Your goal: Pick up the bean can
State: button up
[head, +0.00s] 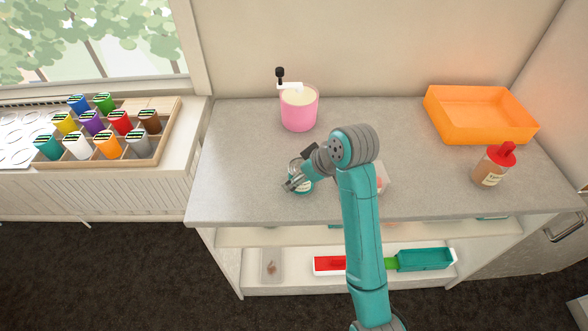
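A small can with a teal and whitish side (304,186) stands on the grey counter left of my arm; I take it to be the bean can, though its label is too small to read. My gripper (293,183) is at the can, reaching down from the right. Its fingers overlap the can in the head view and hide part of it. I cannot tell whether the fingers touch the can or are closed on it.
A pink pot (299,112) stands behind the can. An orange tray (480,129) and a red-lidded bottle (491,170) are at the right. A pale object (382,178) is partly hidden by my arm. The counter's left part is clear.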

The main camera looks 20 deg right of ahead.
jog(key=c, duration=1.5)
jog(key=shift+r, duration=0.1)
